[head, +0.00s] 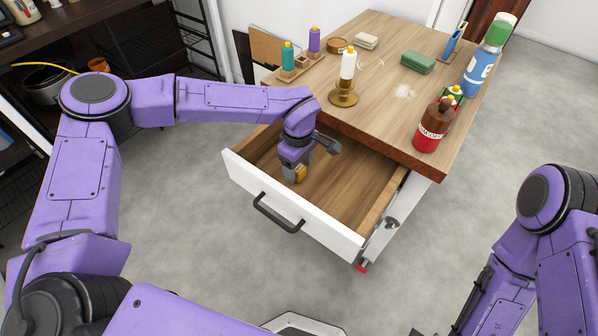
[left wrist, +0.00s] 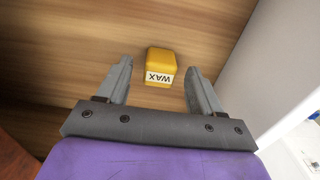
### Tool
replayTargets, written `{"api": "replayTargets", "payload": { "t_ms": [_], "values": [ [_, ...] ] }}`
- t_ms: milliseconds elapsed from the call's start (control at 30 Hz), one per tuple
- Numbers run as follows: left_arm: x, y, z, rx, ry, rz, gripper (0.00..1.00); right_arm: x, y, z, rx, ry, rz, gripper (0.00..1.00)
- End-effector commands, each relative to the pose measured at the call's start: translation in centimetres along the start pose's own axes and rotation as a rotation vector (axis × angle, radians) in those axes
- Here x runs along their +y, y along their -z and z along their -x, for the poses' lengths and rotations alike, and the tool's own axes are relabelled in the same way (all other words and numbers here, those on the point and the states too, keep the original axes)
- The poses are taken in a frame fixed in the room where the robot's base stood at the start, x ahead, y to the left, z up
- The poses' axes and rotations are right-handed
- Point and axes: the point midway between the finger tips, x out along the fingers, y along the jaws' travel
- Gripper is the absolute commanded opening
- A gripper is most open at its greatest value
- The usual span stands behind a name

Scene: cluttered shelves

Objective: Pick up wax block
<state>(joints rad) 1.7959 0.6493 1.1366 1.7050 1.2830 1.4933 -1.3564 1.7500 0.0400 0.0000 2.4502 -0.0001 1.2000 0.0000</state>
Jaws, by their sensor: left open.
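The wax block is a small yellow-orange block with a white label reading WAX. It lies on the wooden bottom of the open drawer, and the left wrist view shows it whole (left wrist: 161,66). In the head view only a bit of the wax block (head: 300,173) shows beside my left gripper (head: 293,178), which reaches down into the drawer. In the left wrist view my left gripper (left wrist: 158,88) is open, with one finger on each side of the block's near part and gaps between. My right arm is at the right of the head view, but its gripper is out of sight.
The white-fronted drawer (head: 285,206) is pulled out below the wooden top (head: 385,110). The drawer's right part is bare.

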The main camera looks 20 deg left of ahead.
Motion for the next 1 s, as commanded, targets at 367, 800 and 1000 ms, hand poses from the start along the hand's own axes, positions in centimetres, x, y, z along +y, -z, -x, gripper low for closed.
{"api": "replayTargets", "payload": {
  "t_ms": [367, 800, 1000],
  "values": [
    [0.1, -0.1, -2.1, 0.000, -0.001, -0.002, 0.66, 0.0, 0.0, 0.0, 0.000, 0.000, 0.000, 0.43],
    [0.1, -0.1, -1.9, 0.000, -0.002, -0.002, 0.10, 0.0, 0.0, 0.0, 0.000, 0.000, 0.000, 0.43],
    [0.3, 0.0, 1.6, 0.002, -0.007, -0.002, 0.10, 0.0, 0.0, 0.1, 0.000, 0.000, 0.000, 0.43]
  ]
}}
